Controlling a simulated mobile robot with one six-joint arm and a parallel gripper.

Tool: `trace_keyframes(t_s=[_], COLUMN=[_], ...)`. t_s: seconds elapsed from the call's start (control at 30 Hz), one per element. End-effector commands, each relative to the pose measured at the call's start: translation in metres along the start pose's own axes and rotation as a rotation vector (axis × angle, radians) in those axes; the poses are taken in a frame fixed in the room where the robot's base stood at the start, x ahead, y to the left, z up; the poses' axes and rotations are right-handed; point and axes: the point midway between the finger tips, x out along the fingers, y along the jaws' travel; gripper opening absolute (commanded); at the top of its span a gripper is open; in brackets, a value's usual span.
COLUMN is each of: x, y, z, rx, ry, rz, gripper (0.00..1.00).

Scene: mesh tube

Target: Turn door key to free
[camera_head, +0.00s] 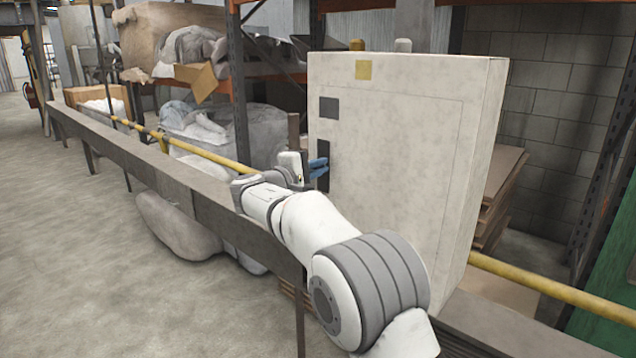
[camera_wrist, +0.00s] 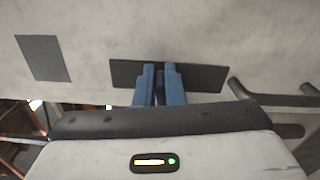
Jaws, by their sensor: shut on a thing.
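In the wrist view my gripper (camera_wrist: 159,75) is shut on a thin dark key (camera_wrist: 160,84) at the middle of the plate. The fingers hide most of the key, and I cannot tell its turn angle well.
A dark square plate (camera_head: 329,108) and a yellow label (camera_head: 363,70) are on the cabinet above the lock plate. Shelving with wrapped goods (camera_head: 215,125) stands behind. Floor at left is clear.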

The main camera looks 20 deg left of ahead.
Motion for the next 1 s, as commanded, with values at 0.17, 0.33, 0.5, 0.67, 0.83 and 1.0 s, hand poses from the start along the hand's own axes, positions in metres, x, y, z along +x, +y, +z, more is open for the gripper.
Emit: trace_keyframes(t_s=[0.17, 0.33, 0.5, 0.67, 0.83, 1.0], x=[-0.0001, -0.0002, -0.0003, -0.0004, -0.0004, -0.0005], y=[-0.0050, -0.0042, -0.0030, -0.0024, -0.0024, -0.0025], z=[-0.0006, -0.0005, -0.0005, -0.0005, -0.0007, -0.0007], rx=[0.091, 0.143, 0.165, 0.169, 0.169, 0.169], ry=[0.000, 0.000, 0.000, 0.000, 0.001, 0.001], rz=[-0.001, -0.001, -0.001, -0.001, -0.001, -0.001], gripper=[0.00, 0.00, 0.00, 0.00, 0.00, 0.17])
